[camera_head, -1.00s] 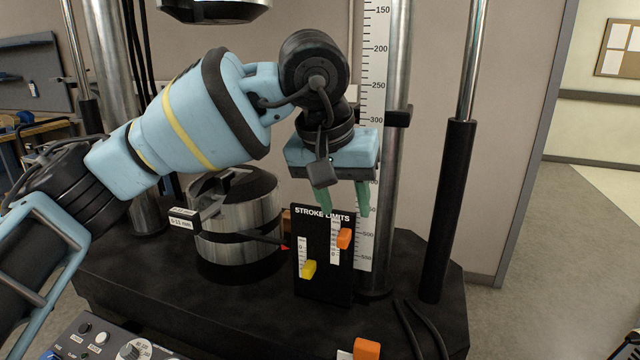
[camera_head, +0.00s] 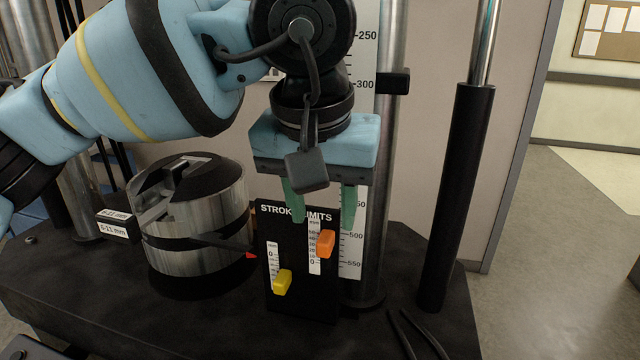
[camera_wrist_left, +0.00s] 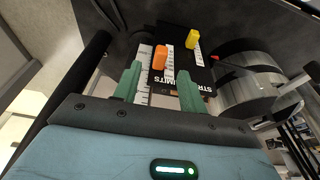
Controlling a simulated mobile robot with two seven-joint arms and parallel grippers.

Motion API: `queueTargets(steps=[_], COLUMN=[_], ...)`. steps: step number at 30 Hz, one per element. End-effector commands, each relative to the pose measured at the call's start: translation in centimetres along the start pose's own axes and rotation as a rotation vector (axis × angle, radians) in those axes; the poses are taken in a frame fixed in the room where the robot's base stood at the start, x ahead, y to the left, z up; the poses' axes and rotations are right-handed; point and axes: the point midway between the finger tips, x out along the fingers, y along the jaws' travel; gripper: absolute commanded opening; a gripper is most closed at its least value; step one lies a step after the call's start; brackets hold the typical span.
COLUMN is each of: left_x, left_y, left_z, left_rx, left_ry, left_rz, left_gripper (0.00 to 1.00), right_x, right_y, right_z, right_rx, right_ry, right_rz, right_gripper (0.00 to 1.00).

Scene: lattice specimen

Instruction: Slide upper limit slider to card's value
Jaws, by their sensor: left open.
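The black STROKE LIMITS panel (camera_head: 300,291) stands upright on the machine's dark base. Its orange slider (camera_head: 326,243) sits on the right-hand scale, and its yellow slider (camera_head: 282,281) sits lower on the left-hand scale. My left gripper (camera_head: 322,222) is open and empty, pointing down at the panel's top edge, above the orange slider. In the left wrist view the orange slider (camera_wrist_left: 159,58) shows between and beyond the green fingers (camera_wrist_left: 158,82), apart from them. The yellow slider (camera_wrist_left: 192,39) is farther off. No card is clearly seen. My right gripper is out of view.
A metal cylinder (camera_head: 196,225) with a "5-11 mm" label (camera_head: 118,225) and a red-tipped pointer stands left of the panel. A tall ruler (camera_head: 353,235) and a steel column rise behind it. A black post (camera_head: 455,200) stands to the right. Cables lie on the base.

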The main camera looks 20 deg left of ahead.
Motion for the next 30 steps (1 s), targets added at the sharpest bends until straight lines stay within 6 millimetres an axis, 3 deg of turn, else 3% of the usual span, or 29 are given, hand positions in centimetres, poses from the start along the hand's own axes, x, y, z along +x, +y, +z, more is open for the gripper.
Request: queueTargets(steps=[9, 21, 30], left_x=[3.7, 4.3, 4.3], left_y=[0.0, 0.0, 0.0], left_z=[0.0, 0.0, 0.0], left_rx=[0.0, 0.0, 0.0], left_ry=[0.0, 0.001, 0.001], left_rz=[0.001, 0.001, 0.001], left_gripper=[0.42, 0.42, 0.03], right_x=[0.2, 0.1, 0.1], right_y=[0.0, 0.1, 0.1], right_z=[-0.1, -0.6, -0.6], right_rx=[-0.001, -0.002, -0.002], right_ry=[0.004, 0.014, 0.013], right_rz=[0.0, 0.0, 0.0], right_gripper=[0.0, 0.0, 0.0])
